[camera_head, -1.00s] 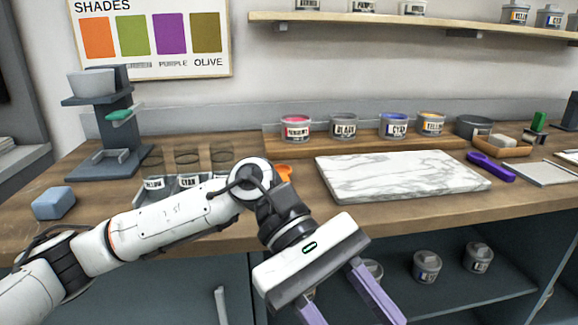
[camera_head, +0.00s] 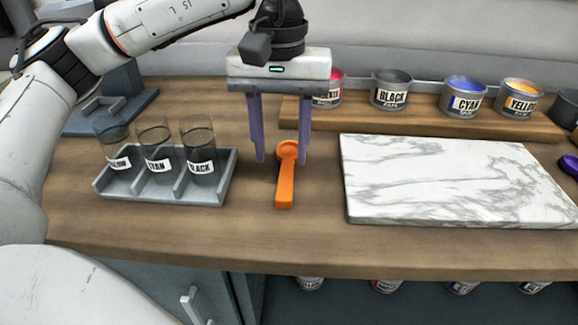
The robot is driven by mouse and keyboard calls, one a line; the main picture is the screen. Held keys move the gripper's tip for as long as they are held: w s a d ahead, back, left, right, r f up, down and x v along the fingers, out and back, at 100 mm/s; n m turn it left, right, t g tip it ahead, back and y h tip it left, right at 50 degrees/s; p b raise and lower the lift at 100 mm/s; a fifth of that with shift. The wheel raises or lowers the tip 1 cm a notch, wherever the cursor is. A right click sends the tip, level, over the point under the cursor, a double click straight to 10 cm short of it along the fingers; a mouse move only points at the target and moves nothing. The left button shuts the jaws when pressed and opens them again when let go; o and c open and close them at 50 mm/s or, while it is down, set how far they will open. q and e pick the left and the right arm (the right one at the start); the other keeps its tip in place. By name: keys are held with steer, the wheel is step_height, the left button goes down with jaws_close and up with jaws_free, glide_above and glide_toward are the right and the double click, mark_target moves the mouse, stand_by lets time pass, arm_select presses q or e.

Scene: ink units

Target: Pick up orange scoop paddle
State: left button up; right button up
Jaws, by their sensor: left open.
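The orange scoop paddle (camera_head: 286,178) lies on the wooden counter between the jar rack and the marble slab. Its round scoop end points away from me and its handle points toward the counter's front edge. My left gripper (camera_head: 281,160) comes down from above with its two purple fingers apart. The fingertips are on either side of the scoop end in the picture, with nothing held between them. I cannot tell how high the tips are above the counter. My right gripper is not in view.
A grey rack (camera_head: 150,190) with three labelled glass jars stands to the left. A white marble slab (camera_head: 450,180) lies to the right. Paint tins, such as the black tin (camera_head: 391,92), stand on a wooden riser (camera_head: 420,119) behind. Bare counter lies in front of the scoop.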

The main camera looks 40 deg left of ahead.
mark_target(285, 179)
arm_select(q)
steer(key=shift+w+d+f, duration=0.1)
steer(key=shift+d+f, duration=0.05)
steer(key=shift+f, duration=1.2)
steer(key=shift+w+d+f, duration=0.1)
steer(key=shift+d+f, duration=0.05)
steer(key=shift+f, duration=1.2)
jaws_close()
step_height(285, 179, up, 10)
steer(key=shift+p, duration=0.3)
steer(key=c, duration=1)
jaws_free()
jaws_close()
